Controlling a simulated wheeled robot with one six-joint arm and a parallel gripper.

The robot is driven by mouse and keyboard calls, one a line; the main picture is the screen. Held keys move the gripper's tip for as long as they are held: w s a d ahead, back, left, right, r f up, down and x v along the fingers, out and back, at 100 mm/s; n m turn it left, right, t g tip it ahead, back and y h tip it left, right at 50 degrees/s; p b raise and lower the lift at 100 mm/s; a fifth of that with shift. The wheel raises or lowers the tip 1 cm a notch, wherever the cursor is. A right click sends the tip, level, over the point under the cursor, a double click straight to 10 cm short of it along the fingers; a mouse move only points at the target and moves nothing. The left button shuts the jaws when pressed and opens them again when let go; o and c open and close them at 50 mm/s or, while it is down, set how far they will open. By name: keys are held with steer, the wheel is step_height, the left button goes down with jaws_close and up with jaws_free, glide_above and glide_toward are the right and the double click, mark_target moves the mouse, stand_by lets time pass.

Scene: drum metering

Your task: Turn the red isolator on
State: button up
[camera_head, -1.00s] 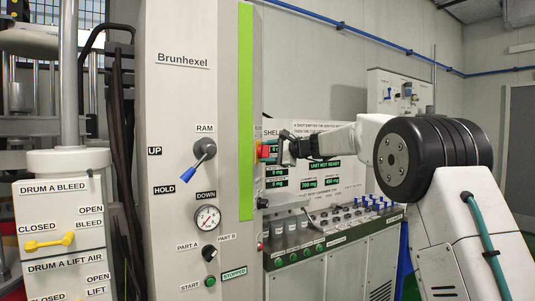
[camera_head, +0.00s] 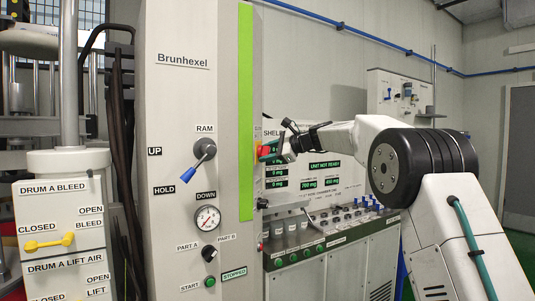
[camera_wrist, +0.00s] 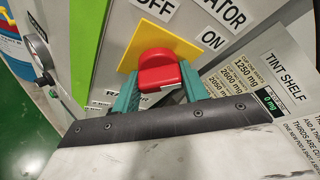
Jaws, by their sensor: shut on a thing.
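The red isolator (camera_wrist: 158,72) is a red rotary knob on a yellow plate (camera_wrist: 185,48), in the middle of the wrist view. Its panel carries the words OFF and ON above and to the right of the knob. My gripper (camera_wrist: 157,88) has its teal fingers on both sides of the knob and is shut on it. In the head view the red isolator (camera_head: 265,151) shows small at the right side of the Brunhexel cabinet, partly hidden by my gripper (camera_head: 275,149). Which label the knob points at, I cannot tell.
The Brunhexel cabinet (camera_head: 180,105) has a blue-tipped ram lever (camera_head: 199,163), a gauge (camera_head: 207,218) and a STOPPED sign (camera_head: 234,273). Behind my arm stands a console (camera_head: 330,255) with displays, one reading UNIT NOT READY (camera_head: 324,164). A tint shelf label (camera_wrist: 275,75) lies right of the knob.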

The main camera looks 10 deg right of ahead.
steer(key=shift+f, duration=0.1)
steer(key=o, duration=1)
steer(key=v, duration=0.8)
